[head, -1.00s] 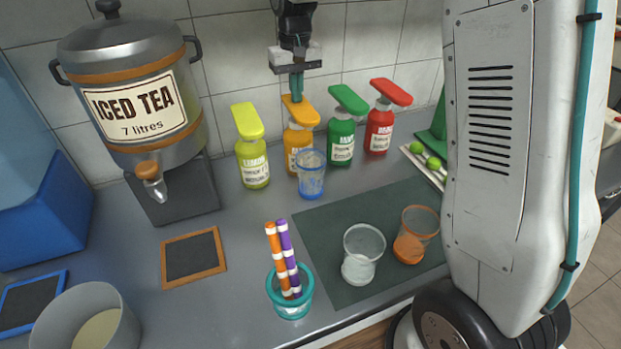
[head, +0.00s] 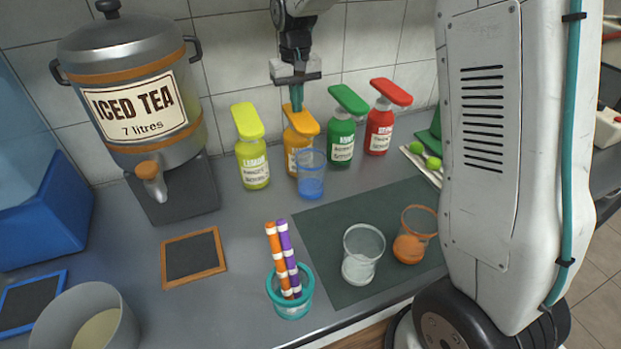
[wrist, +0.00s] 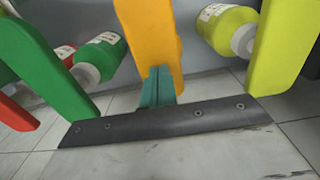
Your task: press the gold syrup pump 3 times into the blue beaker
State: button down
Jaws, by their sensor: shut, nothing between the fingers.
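The gold syrup pump (head: 301,137) stands at the back of the counter, between the yellow-green and green pumps. My gripper (head: 297,106) is shut and empty, pointing down with its teal fingertips on the top of the gold pump head. The head sits low, close to the bottle. In the wrist view the shut fingertips (wrist: 158,88) meet the orange-gold pump head (wrist: 146,35). The blue beaker (head: 311,181) stands upright just in front of the gold pump, under its front end. Its lower part looks blue; I cannot tell how much syrup is inside.
The yellow-green pump (head: 252,160) is close on the left, the green pump (head: 341,142) and red pump (head: 380,130) on the right. A clear beaker (head: 362,262) and an orange beaker (head: 412,245) stand on the dark mat (head: 325,225). An iced tea dispenser (head: 135,110) is left.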

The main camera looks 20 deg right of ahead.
jog(key=shift+r, duration=2.15)
jog(key=shift+f, duration=0.15)
jog(key=shift+f, duration=2)
jog(key=shift+r, duration=2.15)
notch_tip(320, 180, up, 6)
